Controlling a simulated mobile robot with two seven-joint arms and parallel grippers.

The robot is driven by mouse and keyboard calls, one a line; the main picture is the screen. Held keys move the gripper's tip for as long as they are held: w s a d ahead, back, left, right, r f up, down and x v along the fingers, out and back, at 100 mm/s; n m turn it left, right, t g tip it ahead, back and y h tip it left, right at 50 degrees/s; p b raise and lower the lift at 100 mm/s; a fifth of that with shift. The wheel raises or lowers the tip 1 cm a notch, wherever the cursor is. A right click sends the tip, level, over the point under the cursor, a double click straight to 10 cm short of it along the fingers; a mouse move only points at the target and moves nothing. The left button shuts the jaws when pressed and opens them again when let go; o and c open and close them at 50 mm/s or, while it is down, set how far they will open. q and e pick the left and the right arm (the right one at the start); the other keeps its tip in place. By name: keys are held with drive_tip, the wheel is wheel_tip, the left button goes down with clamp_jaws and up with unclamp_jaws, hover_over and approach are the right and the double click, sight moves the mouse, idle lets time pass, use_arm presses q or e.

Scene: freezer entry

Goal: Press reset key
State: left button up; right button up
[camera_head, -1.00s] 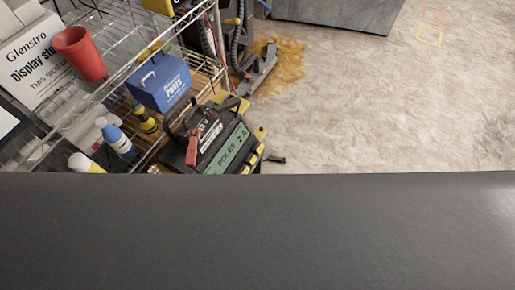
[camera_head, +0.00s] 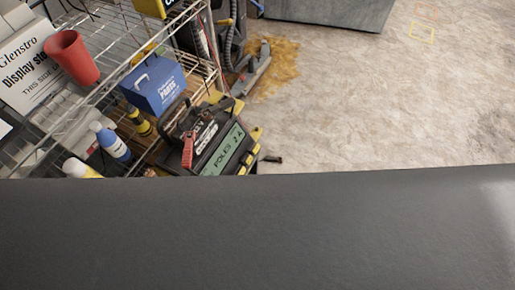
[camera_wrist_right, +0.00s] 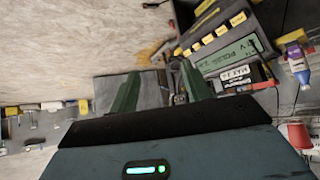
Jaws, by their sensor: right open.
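A black and yellow device (camera_head: 205,132) with a green display (camera_head: 222,151), a black handle and a red clamp-like part stands by the wire rack in the head view. It also shows tilted in the right wrist view, with a row of yellow labelled parts (camera_wrist_right: 222,29) beside its green display (camera_wrist_right: 228,55). I cannot make out which part is the reset key. My right gripper (camera_wrist_right: 160,84) has its two green fingers apart with nothing held between them, and the device is beyond them to the right. My left gripper is not in view.
The wire rack (camera_head: 107,85) holds a red cup (camera_head: 72,57), a blue parts box (camera_head: 154,86), a blue-and-white bottle (camera_head: 112,143) and a carton (camera_head: 30,58). A brown stain (camera_head: 280,70) marks the floor. Open floor (camera_head: 370,110) lies to the right. A dark grey surface fills the lower head view.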

drive_tip(key=shift+a, duration=0.1)
clamp_jaws()
idle(0.8)
drive_tip(key=shift+f, duration=0.1)
idle(0.5)
